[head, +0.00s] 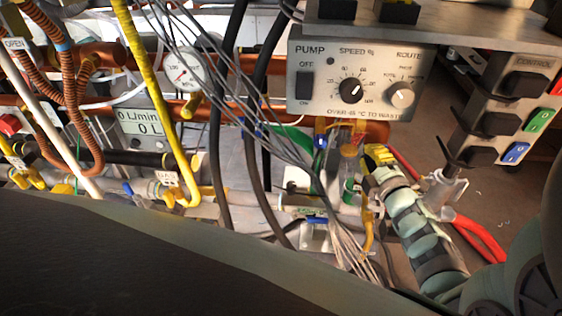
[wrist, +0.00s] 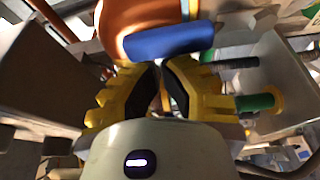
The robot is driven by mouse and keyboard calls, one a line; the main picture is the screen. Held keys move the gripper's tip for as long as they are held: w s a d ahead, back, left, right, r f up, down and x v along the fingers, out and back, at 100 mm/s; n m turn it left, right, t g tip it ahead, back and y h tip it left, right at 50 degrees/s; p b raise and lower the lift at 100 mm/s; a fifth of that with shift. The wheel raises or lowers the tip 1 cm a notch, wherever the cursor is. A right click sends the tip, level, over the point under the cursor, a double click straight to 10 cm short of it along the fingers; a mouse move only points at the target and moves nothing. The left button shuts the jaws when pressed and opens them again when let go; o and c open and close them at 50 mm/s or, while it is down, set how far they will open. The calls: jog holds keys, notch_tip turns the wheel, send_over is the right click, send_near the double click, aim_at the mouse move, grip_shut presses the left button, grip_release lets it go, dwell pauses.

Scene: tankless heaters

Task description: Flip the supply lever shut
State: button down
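A blue lever handle (wrist: 170,40) lies crosswise just beyond my fingertips in the wrist view, in front of an orange-brown pipe (wrist: 140,15). I cannot read a label naming it the supply lever. My gripper (wrist: 160,66) points toward it with yellow fingers and dark pads. The fingertips are close together with a narrow gap, and I cannot tell whether they touch the handle. In the head view my gripper (head: 377,153) is below the pump box, right of a small blue part (head: 320,141) among pipes. Its fingertips are partly hidden there.
A pump control box (head: 345,78) hangs just above my gripper, with a switch panel (head: 510,105) to the right. Loose grey wires (head: 290,150) and black hoses (head: 222,130) crowd the left. A green-capped fitting (wrist: 255,102) is right of the fingers in the wrist view.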

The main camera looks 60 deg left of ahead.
jog(key=shift+w+d+r+m, duration=0.1)
jog(key=shift+w+d+m, duration=0.1)
jog(key=shift+m, duration=0.2)
jog(key=w+d+m, duration=0.1)
jog(key=m, duration=0.1)
jog(key=w+d+m+t+y, duration=0.1)
jog(key=m, duration=0.1)
jog(key=w+m+t, duration=0.1)
jog(key=shift+w+d+m, duration=0.2)
jog(key=shift+d+m, duration=0.2)
jog(key=w+d+f+m+t+h+b, duration=0.1)
jog(key=w+d+f+m+t+b, duration=0.3)
jog(key=m, duration=1.1)
jog(key=shift+w+f+t+h, duration=0.35)
jog(key=shift+f+t+h, duration=0.05)
jog(key=shift+f+t, duration=0.6)
jog(key=shift+m, duration=0.3)
